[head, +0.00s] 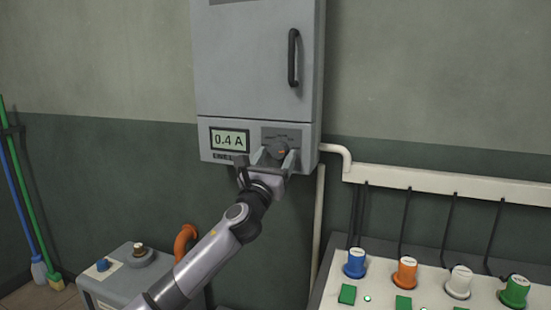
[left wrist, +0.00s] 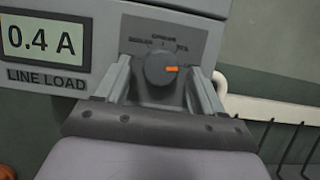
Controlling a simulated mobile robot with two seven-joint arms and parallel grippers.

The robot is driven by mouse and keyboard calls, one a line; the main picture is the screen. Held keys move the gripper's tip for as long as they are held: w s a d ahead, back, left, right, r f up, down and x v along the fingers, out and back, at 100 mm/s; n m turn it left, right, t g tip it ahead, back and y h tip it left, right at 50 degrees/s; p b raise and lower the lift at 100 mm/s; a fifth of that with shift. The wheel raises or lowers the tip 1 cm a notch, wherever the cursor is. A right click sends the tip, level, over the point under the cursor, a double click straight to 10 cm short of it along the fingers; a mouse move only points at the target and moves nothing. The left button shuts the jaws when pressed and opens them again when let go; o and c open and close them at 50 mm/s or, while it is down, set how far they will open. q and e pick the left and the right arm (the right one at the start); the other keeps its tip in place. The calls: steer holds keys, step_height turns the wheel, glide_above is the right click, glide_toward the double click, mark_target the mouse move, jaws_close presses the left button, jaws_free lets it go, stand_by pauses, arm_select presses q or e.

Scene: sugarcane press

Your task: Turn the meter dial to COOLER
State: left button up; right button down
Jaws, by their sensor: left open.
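The meter dial (head: 278,149) is a round dark grey knob on the lower panel of a grey wall cabinet. In the left wrist view the dial (left wrist: 160,68) has an orange pointer mark facing right. Small labels arc over it, too blurred to read surely. The display (head: 230,140) left of the dial reads 0.4 A, with LINE LOAD under it in the left wrist view. My left gripper (head: 273,158) is open at the panel, its fingers (left wrist: 164,84) on either side of the dial, with gaps visible. My right gripper is not in view.
The cabinet door (head: 255,60) with a black handle is above. A white conduit (head: 440,183) runs right from the panel. A control board (head: 430,285) with coloured knobs and green buttons is at lower right. A grey box (head: 135,275) stands lower left, brooms (head: 25,195) far left.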

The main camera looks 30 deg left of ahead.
arm_select(q)
steer(key=shift+w, duration=0.15)
steer(key=c, duration=1.1)
steer(key=shift+o, duration=0.2)
